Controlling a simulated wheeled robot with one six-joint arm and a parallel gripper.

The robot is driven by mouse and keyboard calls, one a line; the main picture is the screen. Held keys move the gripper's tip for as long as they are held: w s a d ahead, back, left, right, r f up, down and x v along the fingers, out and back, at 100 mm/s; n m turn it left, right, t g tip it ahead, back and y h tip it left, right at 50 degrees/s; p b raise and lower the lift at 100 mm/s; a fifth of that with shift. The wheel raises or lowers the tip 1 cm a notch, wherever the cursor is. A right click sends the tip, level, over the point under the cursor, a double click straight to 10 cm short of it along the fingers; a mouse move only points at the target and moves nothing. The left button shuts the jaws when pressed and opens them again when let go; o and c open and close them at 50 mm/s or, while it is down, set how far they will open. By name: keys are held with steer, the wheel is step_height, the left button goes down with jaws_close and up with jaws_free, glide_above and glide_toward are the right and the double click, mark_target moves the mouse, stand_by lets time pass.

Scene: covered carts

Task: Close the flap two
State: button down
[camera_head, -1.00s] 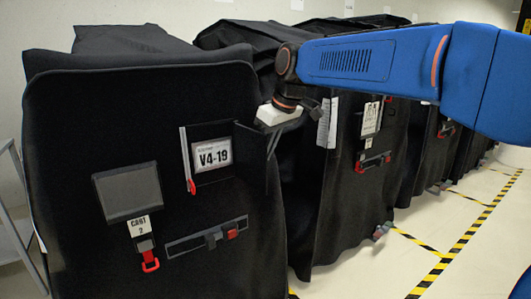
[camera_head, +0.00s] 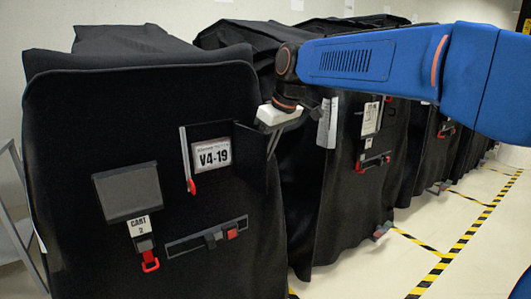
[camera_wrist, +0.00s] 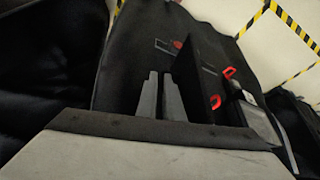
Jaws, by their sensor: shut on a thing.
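The flap (camera_head: 250,157) is a black panel beside the V4-19 label (camera_head: 213,156) on the front of the nearest black cart cover (camera_head: 90,250). It stands open, swung outward from the label on its right side. My gripper (camera_head: 271,150) is at the outer edge of the flap, with its fingers pointing down. In the wrist view, the two grey fingers (camera_wrist: 160,95) are close together and shut at the edge of the dark flap (camera_wrist: 197,80). The exact contact between fingers and flap is hard to see.
A grey panel (camera_head: 127,192), a red buckle (camera_head: 150,262) and a horizontal latch strip (camera_head: 207,237) are on the same cover. More covered carts (camera_head: 345,190) stand in a row to the right. The floor with yellow-black tape (camera_head: 462,238) is clear at right.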

mark_target(250, 157)
steer(key=shift+s+a, duration=0.1)
steer(key=shift+s, duration=0.05)
steer(key=shift+s+a+m+t+h, duration=0.2)
steer(key=shift+s+a+m, duration=0.15)
steer(key=shift+m, duration=0.3)
steer(key=shift+s+a+m+t+h, duration=0.1)
steer(key=shift+s+a+m+t, duration=0.15)
steer(key=shift+s+m, duration=0.3)
steer(key=a+m, duration=0.1)
steer(key=m, duration=0.1)
steer(key=s+a+m+h, duration=0.1)
steer(key=shift+s+a+m+t, duration=0.25)
steer(key=shift+s+m, duration=0.05)
steer(key=shift+m, duration=0.1)
steer(key=shift+w+a+m+h, duration=0.1)
steer(key=shift+a+m+h, duration=0.3)
steer(key=shift+a+m, duration=0.95)
steer(key=shift+w+a+m+h, duration=0.15)
steer(key=shift+a+m+h, duration=0.35)
steer(key=shift+a, duration=1.6)
steer(key=shift+w+a+m+h, duration=0.1)
steer(key=shift+a+m+h, duration=0.2)
steer(key=shift+a+m, duration=1.1)
steer(key=shift+a+n, duration=0.3)
steer(key=shift+n, duration=0.05)
steer(key=c, duration=2.2)
jaws_free()
